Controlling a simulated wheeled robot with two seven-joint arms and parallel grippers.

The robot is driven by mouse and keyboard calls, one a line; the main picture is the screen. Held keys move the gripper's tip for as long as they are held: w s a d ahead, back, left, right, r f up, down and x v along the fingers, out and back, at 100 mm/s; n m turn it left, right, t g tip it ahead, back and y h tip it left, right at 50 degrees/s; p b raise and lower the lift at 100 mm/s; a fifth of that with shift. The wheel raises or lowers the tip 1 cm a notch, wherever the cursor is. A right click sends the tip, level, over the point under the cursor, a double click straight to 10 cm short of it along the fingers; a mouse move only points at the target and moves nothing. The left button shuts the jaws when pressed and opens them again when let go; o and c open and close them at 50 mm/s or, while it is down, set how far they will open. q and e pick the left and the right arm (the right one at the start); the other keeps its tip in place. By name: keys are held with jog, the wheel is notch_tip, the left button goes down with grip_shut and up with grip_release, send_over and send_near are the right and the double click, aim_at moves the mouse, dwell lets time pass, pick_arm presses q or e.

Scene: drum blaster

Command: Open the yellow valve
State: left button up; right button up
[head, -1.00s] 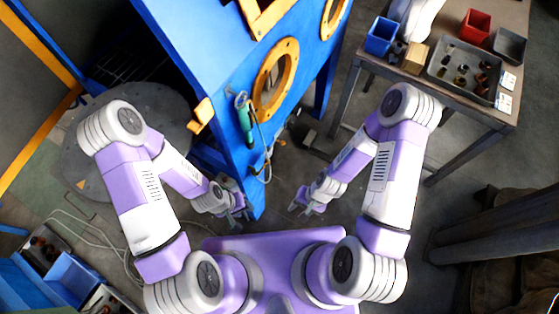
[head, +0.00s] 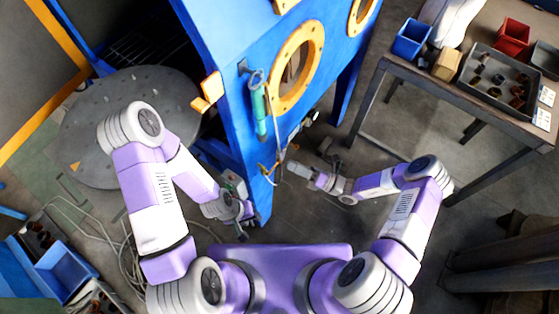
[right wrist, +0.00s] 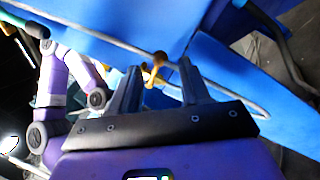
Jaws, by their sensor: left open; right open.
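The yellow valve (head: 267,169) is small and sits on a thin pipe at the lower side of the blue blasting cabinet (head: 225,60). In the right wrist view the valve (right wrist: 154,69) shows between and beyond the fingertips. My right gripper (head: 290,168) is just right of the valve and points toward it. Its fingers (right wrist: 160,76) are spread apart with nothing clearly held; I cannot tell whether they touch the valve. My left gripper (head: 245,212) is open and empty, low by the cabinet's lower corner, below and left of the valve.
A green-handled tool (head: 259,108) hangs on the cabinet above the valve. A round metal plate (head: 90,135) lies at the left. A table with a grey tray (head: 478,88), a blue bin (head: 411,39) and a red bin (head: 512,37) stands at the upper right.

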aim_at(279, 160)
jog(key=x, duration=0.5)
jog(key=shift+a, duration=0.45)
grip_shut()
